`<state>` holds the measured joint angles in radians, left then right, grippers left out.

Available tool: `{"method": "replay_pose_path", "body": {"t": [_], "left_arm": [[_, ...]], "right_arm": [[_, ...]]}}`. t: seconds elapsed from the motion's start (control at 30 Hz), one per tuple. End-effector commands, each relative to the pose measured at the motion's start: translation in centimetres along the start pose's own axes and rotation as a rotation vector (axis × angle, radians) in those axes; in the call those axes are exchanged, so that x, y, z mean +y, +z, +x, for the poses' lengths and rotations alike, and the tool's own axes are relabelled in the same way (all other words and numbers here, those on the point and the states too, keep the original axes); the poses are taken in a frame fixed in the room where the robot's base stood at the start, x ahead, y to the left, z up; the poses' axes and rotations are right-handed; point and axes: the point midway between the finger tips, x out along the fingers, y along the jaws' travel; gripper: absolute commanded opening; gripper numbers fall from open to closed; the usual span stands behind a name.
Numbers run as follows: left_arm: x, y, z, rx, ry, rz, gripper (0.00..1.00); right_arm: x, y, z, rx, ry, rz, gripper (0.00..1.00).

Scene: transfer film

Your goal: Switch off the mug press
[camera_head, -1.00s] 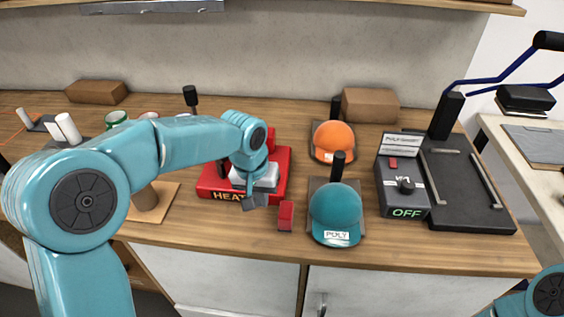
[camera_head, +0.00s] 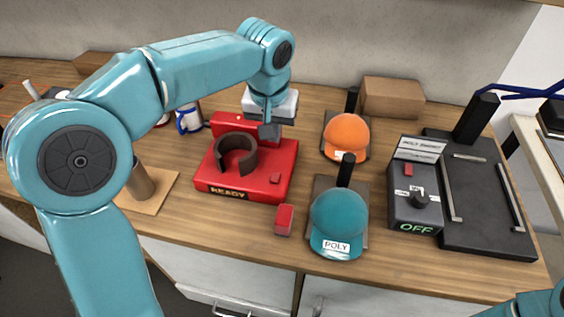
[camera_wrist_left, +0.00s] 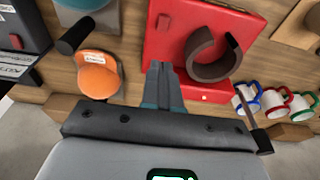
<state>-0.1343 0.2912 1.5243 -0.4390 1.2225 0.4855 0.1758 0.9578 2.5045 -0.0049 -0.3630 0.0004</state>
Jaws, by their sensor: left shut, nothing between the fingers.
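The mug press (camera_head: 225,180) is a red box on the wooden counter, with a sign reading READY on its front. A dark brown open band (camera_head: 237,158) stands on it, apparently empty. A small red button (camera_head: 275,178) sits on its front right top. My left gripper (camera_head: 270,132) is shut and empty above the back right of the press. In the left wrist view its fingers (camera_wrist_left: 160,88) are together beside the press (camera_wrist_left: 163,50), with the band (camera_wrist_left: 213,68) to their right. My right gripper is out of view.
A separate red block (camera_head: 284,220) lies in front of the press. Orange (camera_head: 346,136) and teal (camera_head: 338,215) caps stand to the right. Beyond them is a black press (camera_head: 470,200) with a box reading OFF (camera_head: 415,210). Mugs (camera_wrist_left: 275,103) stand on the left.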

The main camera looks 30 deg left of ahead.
Motion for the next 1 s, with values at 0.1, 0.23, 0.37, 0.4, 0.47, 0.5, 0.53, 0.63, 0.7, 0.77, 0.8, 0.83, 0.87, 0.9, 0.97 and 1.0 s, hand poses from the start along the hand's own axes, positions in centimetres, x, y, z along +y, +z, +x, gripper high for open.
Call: {"method": "replay_pose_path", "body": {"t": [0.1, 0.23, 0.37, 0.4, 0.47, 0.5, 0.53, 0.63, 0.7, 0.77, 0.8, 0.83, 0.87, 0.9, 0.97, 1.0], "left_arm": [[-0.1, 0.2, -0.3, 0.001, -0.002, -0.002, 0.0], [-0.2, 0.4, -0.3, 0.001, -0.002, -0.002, 0.0], [-0.2, 0.5, -0.3, 0.001, -0.001, -0.002, 0.0], [-0.2, 0.5, -0.3, 0.001, -0.001, -0.002, 0.0], [-0.1, 0.5, -0.1, 0.0, -0.002, -0.002, 0.0], [-0.1, 0.6, 0.3, -0.002, -0.003, -0.001, 0.0], [-0.1, 0.6, 0.6, -0.003, -0.003, -0.001, 0.0], [-0.1, 0.5, 2.1, -0.004, -0.003, -0.002, 0.0], [-0.1, 0.5, 3.5, -0.005, -0.003, -0.002, 0.0], [-0.1, 0.5, 4.9, -0.006, -0.004, -0.001, 0.0], [-0.1, 0.4, 5.8, -0.006, -0.004, -0.001, 0.0], [0.0, 0.4, 6.5, -0.006, -0.004, 0.0, 0.0], [0.0, 0.4, 7.1, -0.006, -0.003, 0.0, 0.0], [0.0, 0.3, 8.0, -0.006, -0.003, -0.001, 0.0], [0.0, 0.3, 9.2, -0.005, -0.004, -0.001, 0.0], [0.0, 0.3, 10.0, -0.005, -0.003, -0.001, 0.0]], "right_arm": [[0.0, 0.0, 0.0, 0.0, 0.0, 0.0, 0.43], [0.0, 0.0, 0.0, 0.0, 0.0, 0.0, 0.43], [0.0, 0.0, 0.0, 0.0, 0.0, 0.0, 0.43], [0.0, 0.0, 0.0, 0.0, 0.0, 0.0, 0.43], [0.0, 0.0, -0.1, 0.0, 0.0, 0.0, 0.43], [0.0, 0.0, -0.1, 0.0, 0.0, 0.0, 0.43], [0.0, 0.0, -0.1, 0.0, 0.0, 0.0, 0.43], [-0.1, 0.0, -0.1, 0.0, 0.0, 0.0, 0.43], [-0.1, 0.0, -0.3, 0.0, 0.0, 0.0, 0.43], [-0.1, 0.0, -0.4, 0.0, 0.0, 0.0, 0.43], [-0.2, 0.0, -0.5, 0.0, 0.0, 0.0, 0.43], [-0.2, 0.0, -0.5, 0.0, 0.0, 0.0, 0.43], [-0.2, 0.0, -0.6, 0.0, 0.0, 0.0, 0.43], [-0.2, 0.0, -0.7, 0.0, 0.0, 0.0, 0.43], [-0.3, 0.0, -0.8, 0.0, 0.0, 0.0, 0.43], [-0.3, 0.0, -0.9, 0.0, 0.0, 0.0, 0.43]]}}
